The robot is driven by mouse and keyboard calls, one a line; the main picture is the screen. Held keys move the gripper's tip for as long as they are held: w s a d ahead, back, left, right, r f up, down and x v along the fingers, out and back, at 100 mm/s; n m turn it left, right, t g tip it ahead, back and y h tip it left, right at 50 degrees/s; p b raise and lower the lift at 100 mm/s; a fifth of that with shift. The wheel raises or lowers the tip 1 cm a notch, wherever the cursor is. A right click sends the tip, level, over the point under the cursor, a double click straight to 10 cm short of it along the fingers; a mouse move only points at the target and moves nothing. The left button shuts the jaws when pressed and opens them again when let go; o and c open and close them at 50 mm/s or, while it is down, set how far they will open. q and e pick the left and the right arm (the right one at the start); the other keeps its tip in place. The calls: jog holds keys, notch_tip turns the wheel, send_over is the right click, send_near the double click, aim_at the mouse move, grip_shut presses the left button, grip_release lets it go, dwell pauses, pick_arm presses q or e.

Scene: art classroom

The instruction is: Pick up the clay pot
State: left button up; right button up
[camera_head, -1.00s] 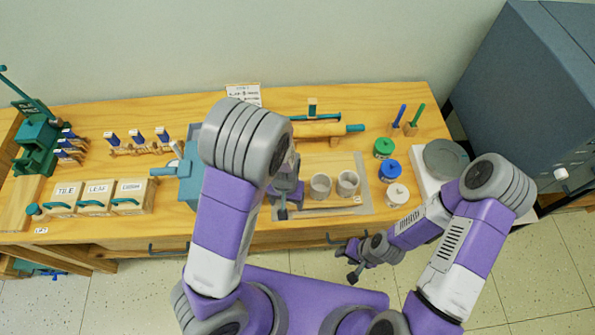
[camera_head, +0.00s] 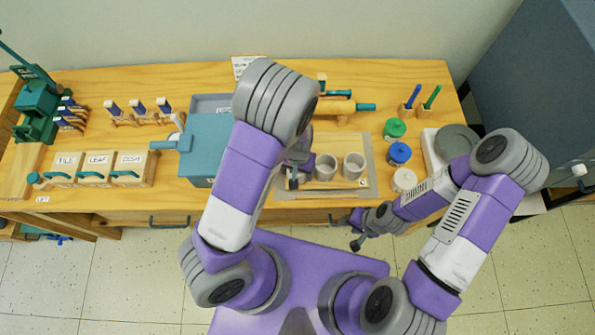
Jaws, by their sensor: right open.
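Two small greyish clay pots stand upright side by side on the work board (camera_head: 345,190): a left pot (camera_head: 326,168) and a right pot (camera_head: 353,167). My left gripper (camera_head: 294,176) is just left of the left pot, low over the board. It is partly hidden behind my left forearm, and its jaw opening does not show clearly. I cannot tell whether it touches the pot. My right gripper (camera_head: 357,237) is open and empty in front of the table's front edge, away from the pots.
Green (camera_head: 395,129), blue (camera_head: 399,153) and white (camera_head: 404,179) jars stand right of the board. A rolling pin (camera_head: 340,107) lies behind it. A blue-grey box (camera_head: 205,150) stands to the left. Labelled boxes (camera_head: 97,168) are further left.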

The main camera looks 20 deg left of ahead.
pick_arm(q)
jog(key=c, duration=0.8)
